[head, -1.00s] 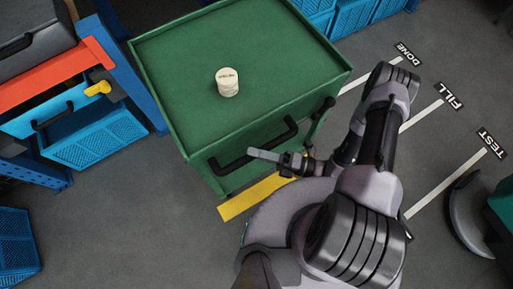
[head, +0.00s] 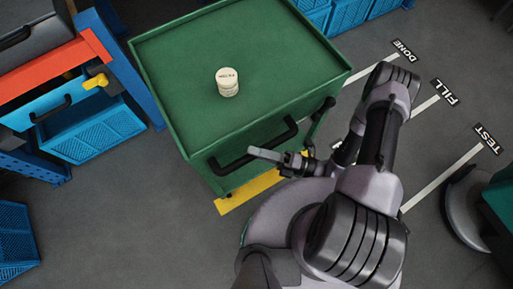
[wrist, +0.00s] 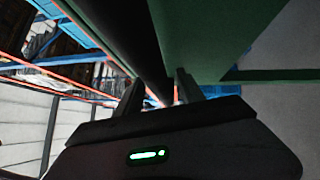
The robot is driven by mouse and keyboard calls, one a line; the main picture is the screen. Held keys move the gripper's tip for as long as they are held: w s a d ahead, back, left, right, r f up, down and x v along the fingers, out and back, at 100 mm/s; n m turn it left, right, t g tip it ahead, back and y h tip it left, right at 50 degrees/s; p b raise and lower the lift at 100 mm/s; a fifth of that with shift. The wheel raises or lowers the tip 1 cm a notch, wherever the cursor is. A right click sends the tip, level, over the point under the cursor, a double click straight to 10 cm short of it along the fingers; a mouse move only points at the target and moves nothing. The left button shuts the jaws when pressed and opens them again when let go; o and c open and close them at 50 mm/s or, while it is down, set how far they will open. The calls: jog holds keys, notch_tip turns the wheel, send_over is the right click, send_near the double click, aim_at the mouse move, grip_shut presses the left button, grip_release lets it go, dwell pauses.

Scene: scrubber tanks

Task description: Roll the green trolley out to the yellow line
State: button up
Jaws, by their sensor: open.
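The green trolley (head: 170,60) fills the upper middle of the head view, with a black bar handle (head: 225,168) along its near side. A pale round tin (head: 228,82) stands upright on its top. In the wrist view the dark bar (wrist: 143,50) runs down between the open fingers of my gripper (wrist: 160,92); contact is not clear. The yellow line (head: 235,198) lies on the floor at the trolley's near side, partly hidden by the trolley and my base.
A blue rack (head: 125,65) with blue crates (head: 92,130) stands close at the left.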

dwell(0.4)
jog(key=p+v, duration=0.2)
jog(key=v, duration=1.5)
jog(key=shift+d, duration=0.2)
jog(key=shift+f, duration=0.1)
